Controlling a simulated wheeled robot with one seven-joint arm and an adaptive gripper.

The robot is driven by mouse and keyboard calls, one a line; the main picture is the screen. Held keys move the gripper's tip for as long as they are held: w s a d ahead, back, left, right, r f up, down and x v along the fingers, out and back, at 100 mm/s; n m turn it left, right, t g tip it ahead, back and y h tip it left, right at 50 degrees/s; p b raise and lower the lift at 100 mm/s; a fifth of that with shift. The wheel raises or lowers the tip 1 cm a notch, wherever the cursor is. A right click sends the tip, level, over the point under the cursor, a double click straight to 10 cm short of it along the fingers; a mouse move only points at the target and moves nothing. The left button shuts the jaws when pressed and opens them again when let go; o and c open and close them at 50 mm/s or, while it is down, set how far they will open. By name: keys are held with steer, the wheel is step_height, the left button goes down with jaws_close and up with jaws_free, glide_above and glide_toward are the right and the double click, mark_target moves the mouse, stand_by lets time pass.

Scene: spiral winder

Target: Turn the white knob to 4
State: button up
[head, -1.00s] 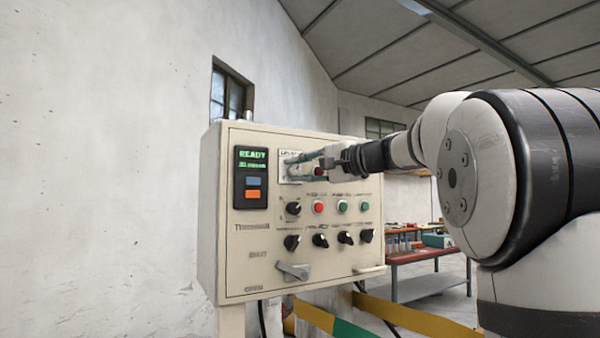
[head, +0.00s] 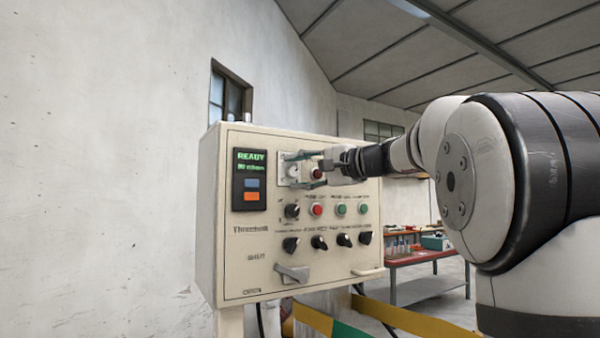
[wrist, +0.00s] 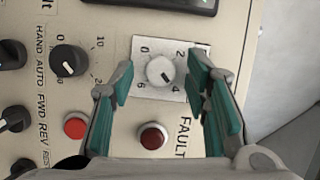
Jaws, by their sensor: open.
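The white knob (wrist: 160,71) sits on a pale square plate (wrist: 148,92) marked 0, 2, 4 and 6. Its dark mark points to the lower right in the wrist view, toward the 4. In the head view the knob (head: 293,171) shows small beside the fingers. My gripper (wrist: 160,80) is open, with one teal-padded finger on each side of the knob and visible gaps between. The depth between fingertips and plate is hard to tell.
The cream control box (head: 232,275) carries a READY display (head: 250,180), a black knob (wrist: 68,61), a red button (wrist: 75,126) and a dark red button (wrist: 153,136) near my fingers. A lever (head: 293,273) sticks out low. A red table (head: 410,256) stands behind.

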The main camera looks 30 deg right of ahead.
steer(key=v, duration=1.2)
steer(key=s+a+f+n+g+h, duration=0.1)
steer(key=s+a+f+n+g, duration=0.25)
steer(key=a+f, duration=0.7)
steer(key=s+a+f+n+g, duration=0.2)
steer(key=s+a+f+g, duration=0.3)
steer(key=a+f, duration=0.5)
steer(key=s+f+n+g+h, duration=0.2)
steer(key=s+f+n+h, duration=0.3)
steer(key=s+f, duration=0.9)
step_height(320, 180, down, 4)
steer(key=shift+s+a+r+n+g+h, duration=0.2)
steer(key=shift+s+a+n+g+h, duration=0.2)
steer(key=shift+n, duration=0.55)
steer(key=shift+a, duration=0.1)
